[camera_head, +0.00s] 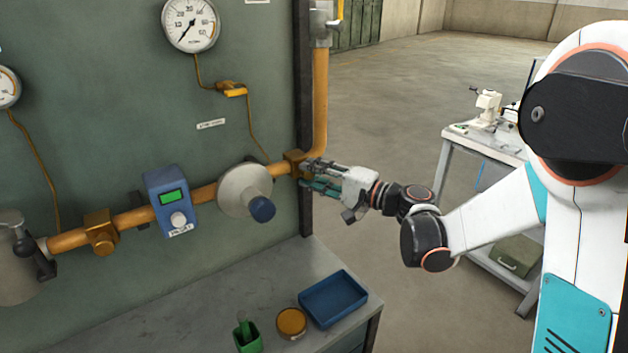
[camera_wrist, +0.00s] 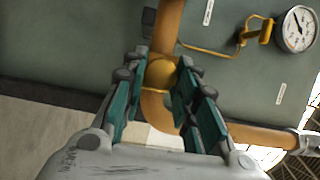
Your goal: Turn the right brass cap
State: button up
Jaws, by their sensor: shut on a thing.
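The right brass cap (camera_wrist: 162,72) is round and golden and sits between my fingertips in the wrist view. In the head view it is mostly hidden by the fingers, at the brass fitting (camera_head: 293,158) at the right end of the horizontal orange pipe. My gripper (camera_head: 307,174) reaches in from the right and is shut on the cap; the fingers also show on both sides of it in the wrist view (camera_wrist: 162,88). A second brass fitting with a round cap (camera_head: 103,238) sits on the same pipe at the left.
A pale disc-shaped housing with a blue knob (camera_head: 262,209) stands close left of my gripper. Left of it is a blue meter box (camera_head: 170,203). Below, a grey bench (camera_head: 225,310) holds a blue tray (camera_head: 333,299), an orange round container (camera_head: 291,322) and a green holder (camera_head: 247,338).

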jog(key=shift+f+m+t+y+b, duration=0.15)
jog(key=shift+m+t+y+b, duration=0.35)
jog(key=shift+m, duration=0.6)
jog(key=o, duration=1.1)
jog(key=shift+c, duration=0.2)
jog(key=v, duration=1.2)
